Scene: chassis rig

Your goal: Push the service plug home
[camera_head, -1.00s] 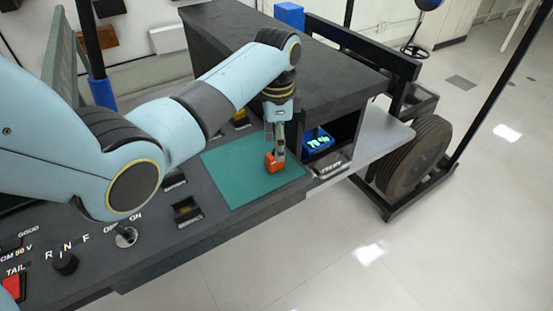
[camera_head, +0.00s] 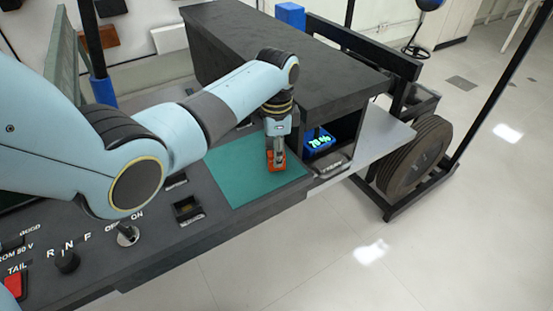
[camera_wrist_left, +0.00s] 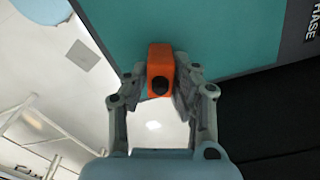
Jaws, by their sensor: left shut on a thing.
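The orange service plug (camera_head: 276,159) is at the teal mat (camera_head: 235,190) on the dark bench. My left gripper (camera_head: 276,155) points down and is shut on it. In the left wrist view the plug (camera_wrist_left: 160,58) sits between the two fingers (camera_wrist_left: 160,82), with a round black end facing the camera. Whether the plug touches the mat or is just above it is hard to tell. A dark recess with a brass-coloured part (camera_head: 187,210) is in the panel left of the mat; I cannot tell whether it is the plug's socket. My right gripper is not in view.
A blue display reading about 78% (camera_head: 318,140) stands in an open bay under the dark top (camera_head: 290,65), right of the gripper. A toggle switch (camera_head: 127,234), a rotary knob (camera_head: 65,260) and a red switch (camera_head: 14,285) are on the left panel. The mat's front is clear.

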